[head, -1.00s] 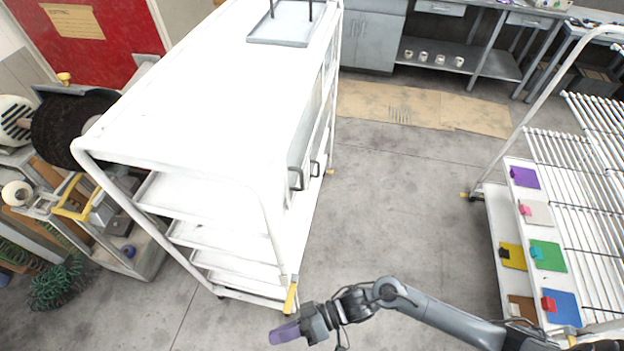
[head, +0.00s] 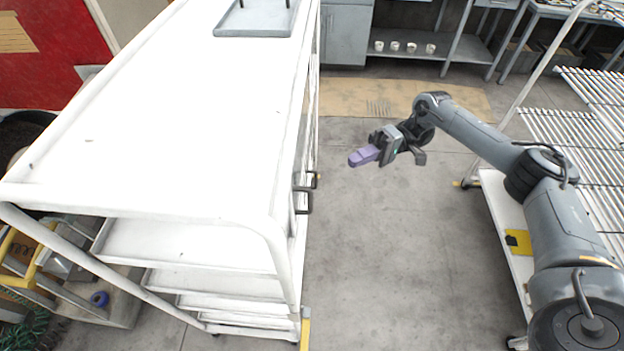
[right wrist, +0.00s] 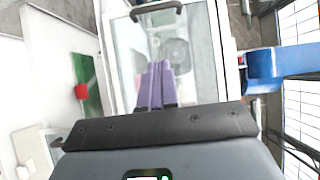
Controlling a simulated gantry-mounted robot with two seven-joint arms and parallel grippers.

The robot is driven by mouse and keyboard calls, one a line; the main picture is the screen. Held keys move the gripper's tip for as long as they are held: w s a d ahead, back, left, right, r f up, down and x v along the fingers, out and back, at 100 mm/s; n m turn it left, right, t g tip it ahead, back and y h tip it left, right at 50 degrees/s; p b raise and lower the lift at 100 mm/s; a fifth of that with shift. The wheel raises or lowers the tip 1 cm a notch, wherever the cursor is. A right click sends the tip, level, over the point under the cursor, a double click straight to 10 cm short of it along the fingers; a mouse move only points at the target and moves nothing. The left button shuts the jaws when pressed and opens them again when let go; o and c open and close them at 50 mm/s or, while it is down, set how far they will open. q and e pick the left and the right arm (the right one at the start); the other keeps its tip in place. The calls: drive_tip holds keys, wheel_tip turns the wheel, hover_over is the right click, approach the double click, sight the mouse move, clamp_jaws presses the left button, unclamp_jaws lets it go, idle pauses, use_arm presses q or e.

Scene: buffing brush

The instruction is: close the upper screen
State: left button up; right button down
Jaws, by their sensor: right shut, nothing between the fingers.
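The white cart (head: 150,110) fills the left half of the head view. Two dark handles show at its right side, a nearer one (head: 304,200) and a farther one (head: 313,180); the screen faces are too edge-on to tell apart. My right gripper (head: 360,157), with purple fingers, is shut and empty, pointing left towards the cart, with a gap between. In the right wrist view, a clear framed screen (right wrist: 205,60) with a dark handle (right wrist: 157,12) lies beyond the purple fingers (right wrist: 157,85). I cannot tell whether it is the upper one. My left gripper is out of view.
A grey tray (head: 252,22) sits on top of the cart. A wire rack (head: 570,140) stands at the right, partly behind my right arm. The floor between cart and rack is clear. A grey workbench (head: 460,40) with several cups stands at the back.

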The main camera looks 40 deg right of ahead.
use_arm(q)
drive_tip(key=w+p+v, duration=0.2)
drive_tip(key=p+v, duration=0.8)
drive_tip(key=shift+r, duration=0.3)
use_arm(e)
drive_tip(key=s+a, duration=0.1)
drive_tip(key=a, duration=1.2)
drive_tip(key=shift+f, duration=0.15)
drive_tip(key=shift+s, duration=0.1)
use_arm(q)
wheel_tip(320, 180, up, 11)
drive_tip(key=p, duration=1.1)
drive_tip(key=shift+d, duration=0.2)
use_arm(e)
drive_tip(key=s+a, duration=0.7)
